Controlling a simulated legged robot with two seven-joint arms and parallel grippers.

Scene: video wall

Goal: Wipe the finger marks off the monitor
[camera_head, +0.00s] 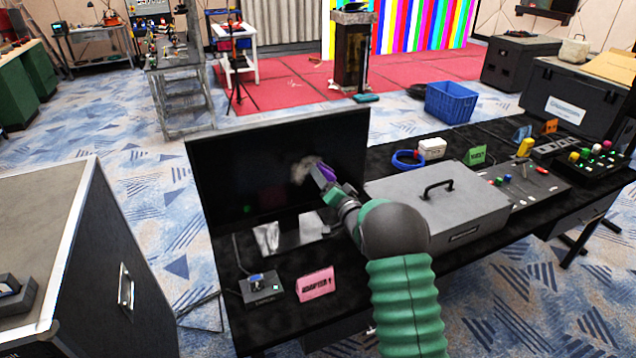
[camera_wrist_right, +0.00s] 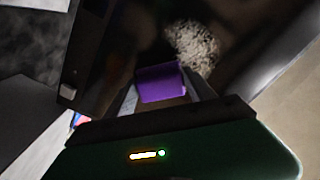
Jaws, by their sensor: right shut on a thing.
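The black monitor (camera_head: 245,170) stands on the dark table at the front. A pale, speckled smudge (camera_head: 303,168) shows on its screen, right of the middle. My right gripper (camera_head: 322,174) is at the screen, beside the smudge. It is shut on a purple cloth or pad (camera_head: 328,172). In the right wrist view the purple pad (camera_wrist_right: 160,82) sits between the two fingers, and the smudge (camera_wrist_right: 193,47) is just beyond it. I cannot tell whether the pad touches the screen. My left gripper is not in view.
A grey case with a handle (camera_head: 440,205) lies right of my arm. A pink sign (camera_head: 316,283) and a small box (camera_head: 262,287) stand in front of the monitor. A blue ring (camera_head: 407,159) and a white box (camera_head: 432,147) are behind the case. A black flight case (camera_head: 75,270) stands at left.

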